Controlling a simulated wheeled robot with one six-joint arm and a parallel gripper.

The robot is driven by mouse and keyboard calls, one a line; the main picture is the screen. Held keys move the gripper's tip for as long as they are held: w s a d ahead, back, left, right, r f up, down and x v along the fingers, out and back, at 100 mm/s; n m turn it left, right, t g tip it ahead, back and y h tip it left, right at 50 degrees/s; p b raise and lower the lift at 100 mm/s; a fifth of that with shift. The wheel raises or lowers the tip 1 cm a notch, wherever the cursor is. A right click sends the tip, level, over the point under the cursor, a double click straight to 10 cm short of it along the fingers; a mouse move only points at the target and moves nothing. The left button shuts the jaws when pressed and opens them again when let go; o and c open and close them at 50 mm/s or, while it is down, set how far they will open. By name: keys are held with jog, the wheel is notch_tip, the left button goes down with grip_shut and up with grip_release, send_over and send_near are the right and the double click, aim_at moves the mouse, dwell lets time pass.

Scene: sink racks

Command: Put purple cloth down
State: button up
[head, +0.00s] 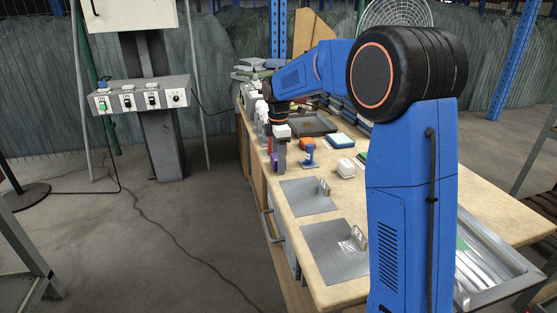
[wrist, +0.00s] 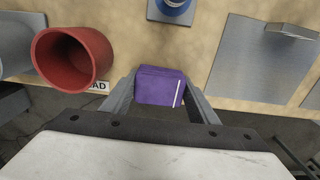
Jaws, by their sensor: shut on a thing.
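The purple cloth (wrist: 157,90) is a compact folded block with a small white stripe at one corner. In the wrist view it sits between the two grey fingers of my gripper (wrist: 161,80), which are shut on it. In the head view a small part of the cloth (head: 274,161) shows beside my gripper (head: 279,165), at the left edge of the worktop. I cannot tell whether its underside touches the worktop.
A red cup (wrist: 72,58) stands left of the cloth, near a partly hidden label. A blue-and-white item (wrist: 174,8) is beyond it. Flat metal plates (head: 307,197) with upright tabs lie nearer along the worktop (head: 350,205). Floor shows past the worktop edge.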

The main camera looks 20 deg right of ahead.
jog(key=shift+f, duration=0.15)
jog(key=o, duration=1.4)
jog(key=shift+s+f, duration=0.1)
notch_tip(320, 180, up, 18)
jog(key=shift+w+a+r, duration=0.15)
jog(key=shift+w+r, duration=0.1)
